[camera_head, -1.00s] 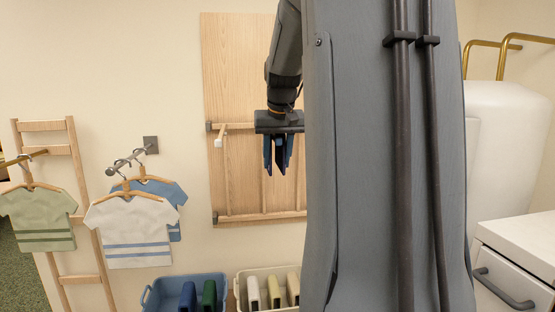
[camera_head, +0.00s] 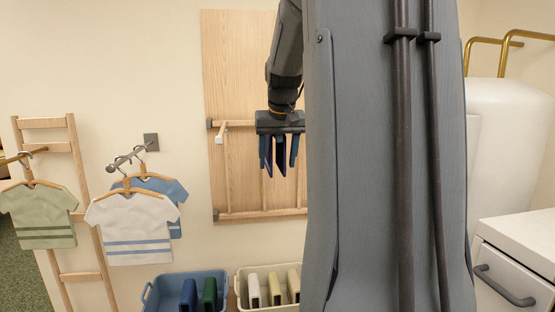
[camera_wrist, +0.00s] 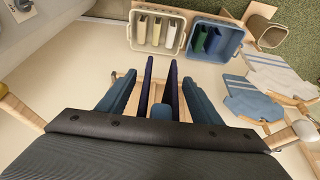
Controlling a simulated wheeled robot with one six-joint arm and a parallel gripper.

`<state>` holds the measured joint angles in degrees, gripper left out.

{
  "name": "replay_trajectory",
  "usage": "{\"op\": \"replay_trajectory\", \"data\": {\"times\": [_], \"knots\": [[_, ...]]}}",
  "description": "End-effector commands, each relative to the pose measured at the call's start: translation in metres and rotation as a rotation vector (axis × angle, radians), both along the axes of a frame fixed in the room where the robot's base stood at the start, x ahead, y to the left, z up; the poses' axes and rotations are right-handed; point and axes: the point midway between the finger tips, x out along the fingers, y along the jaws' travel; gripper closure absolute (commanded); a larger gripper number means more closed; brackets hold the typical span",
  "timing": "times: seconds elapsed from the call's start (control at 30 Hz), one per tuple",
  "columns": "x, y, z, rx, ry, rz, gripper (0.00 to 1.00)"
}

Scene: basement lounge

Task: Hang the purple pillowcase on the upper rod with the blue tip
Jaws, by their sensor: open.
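The purple pillowcase (camera_wrist: 147,82) shows in the wrist view as two thin dark purple panels hanging side by side with a gap between them. A blue tip (camera_wrist: 160,111) shows between the panels near my gripper's edge, so the cloth seems draped over that rod; the rod itself is mostly hidden. My gripper (camera_wrist: 160,76) is open, its blue fingers apart on either side of the panels. In the head view my gripper (camera_head: 278,158) is in front of the wooden board (camera_head: 237,75), with the dark pillowcase (camera_head: 281,160) between its fingers.
A rod with a white tip (camera_head: 219,138) juts from the board to the left. Below stand a blue bin (camera_head: 172,282) and a cream bin (camera_head: 243,292) with folded items. Shirts hang at left, including a white one (camera_head: 130,228). My arm hides the board's right side.

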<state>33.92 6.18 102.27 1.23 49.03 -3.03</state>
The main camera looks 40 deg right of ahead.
Motion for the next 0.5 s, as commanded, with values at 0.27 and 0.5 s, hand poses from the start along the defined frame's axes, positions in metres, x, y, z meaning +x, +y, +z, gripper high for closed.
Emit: {"op": "replay_trajectory", "data": {"times": [0.27,0.5], "knots": [[-0.010,0.006,0.030,-0.003,-0.004,0.000,0.41],[-0.022,0.013,0.062,-0.002,-0.003,0.000,0.41]]}}
